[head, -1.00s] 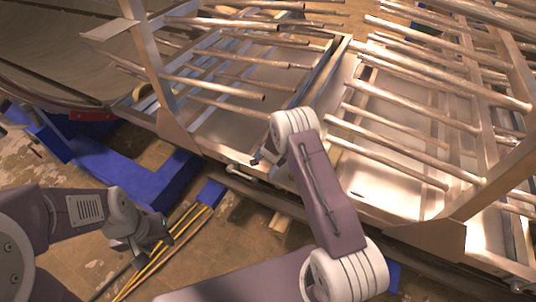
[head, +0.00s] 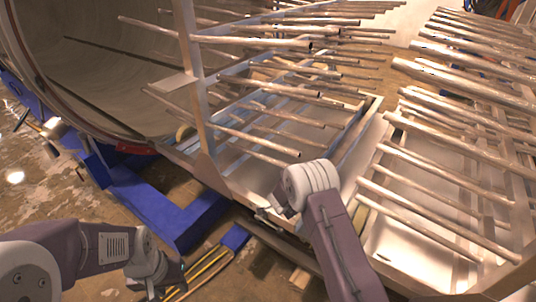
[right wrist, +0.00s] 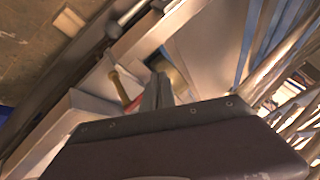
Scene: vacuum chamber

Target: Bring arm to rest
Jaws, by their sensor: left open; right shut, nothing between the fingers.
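My left arm comes in from the lower left of the head view. Its gripper (head: 168,284) is open and empty, low over the floor beside the yellow cables. My right arm reaches up from the bottom centre, its pale ringed joint in front of the rack's front edge. The right gripper is mostly hidden behind that joint in the head view. In the right wrist view the right gripper (right wrist: 158,92) is shut with nothing between its fingers, close above metal frame parts. I cannot tell whether it touches them.
A metal rack with several long rods (head: 460,150) fills the centre and right. The large round chamber (head: 95,75) opens at the upper left, on a blue support (head: 160,207). Brown floor (head: 40,190) is open at the left.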

